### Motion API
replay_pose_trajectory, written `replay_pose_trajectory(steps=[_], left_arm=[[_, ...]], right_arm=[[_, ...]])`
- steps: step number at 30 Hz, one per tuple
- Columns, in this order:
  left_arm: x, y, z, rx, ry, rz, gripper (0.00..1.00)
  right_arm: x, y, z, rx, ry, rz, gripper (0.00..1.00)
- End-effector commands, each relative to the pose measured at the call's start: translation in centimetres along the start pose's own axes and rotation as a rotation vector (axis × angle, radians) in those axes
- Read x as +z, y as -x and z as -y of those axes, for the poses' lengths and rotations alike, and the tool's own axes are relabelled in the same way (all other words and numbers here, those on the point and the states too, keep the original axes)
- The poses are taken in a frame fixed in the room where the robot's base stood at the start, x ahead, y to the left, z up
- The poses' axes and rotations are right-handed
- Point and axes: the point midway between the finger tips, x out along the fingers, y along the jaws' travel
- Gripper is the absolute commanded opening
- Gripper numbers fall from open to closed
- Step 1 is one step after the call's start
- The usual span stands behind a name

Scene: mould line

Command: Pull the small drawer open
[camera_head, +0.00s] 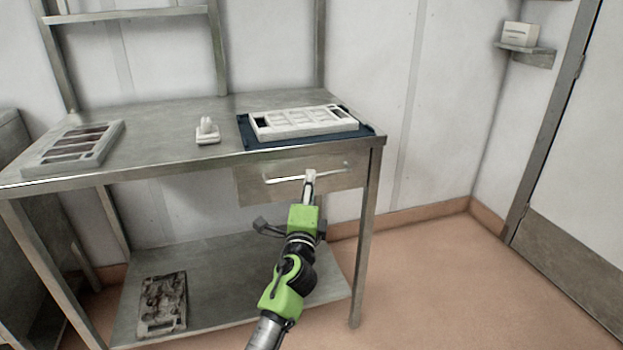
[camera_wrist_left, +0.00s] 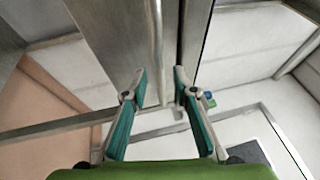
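The small drawer (camera_head: 345,178) sits under the right part of the steel table's top, and its front looks flush with the frame, shut. A thin bar handle (camera_head: 275,180) runs across its front. My left gripper (camera_head: 310,175) is at the middle of the handle in the head view. In the left wrist view its two fingertips (camera_wrist_left: 160,82) are apart, with the pale handle bar (camera_wrist_left: 157,35) running between them. I cannot tell whether either finger touches the bar. My right gripper is in neither view.
On the steel table (camera_head: 170,160) are a blue mat (camera_head: 245,133) with a white mould tray (camera_head: 300,120), a small white piece (camera_head: 207,133) and a slotted grey mould (camera_head: 75,148). A dirty mould (camera_head: 163,303) lies on the lower shelf. The floor at right is clear.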

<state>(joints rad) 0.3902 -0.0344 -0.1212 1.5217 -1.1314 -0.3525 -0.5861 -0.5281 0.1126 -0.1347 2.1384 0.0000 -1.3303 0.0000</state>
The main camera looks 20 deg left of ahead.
Motion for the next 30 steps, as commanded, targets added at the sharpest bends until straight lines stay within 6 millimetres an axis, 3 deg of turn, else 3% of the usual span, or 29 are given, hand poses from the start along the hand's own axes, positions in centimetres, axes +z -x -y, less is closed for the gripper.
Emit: replay_pose_trajectory(steps=[7, 19, 22, 30], left_arm=[[0.0, -3.1, -0.1, 0.000, 0.000, -0.001, 0.26], [0.0, -3.7, -0.1, 0.001, 0.001, 0.000, 0.26], [0.0, -3.7, -0.1, 0.001, 0.001, -0.001, 0.00], [-0.1, -3.6, -0.1, 0.002, 0.001, -0.001, 0.00]], right_arm=[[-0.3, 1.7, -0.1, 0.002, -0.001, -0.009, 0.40], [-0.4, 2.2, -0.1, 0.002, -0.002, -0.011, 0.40], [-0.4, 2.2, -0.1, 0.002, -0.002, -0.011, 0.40], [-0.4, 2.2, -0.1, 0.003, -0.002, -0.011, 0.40]])
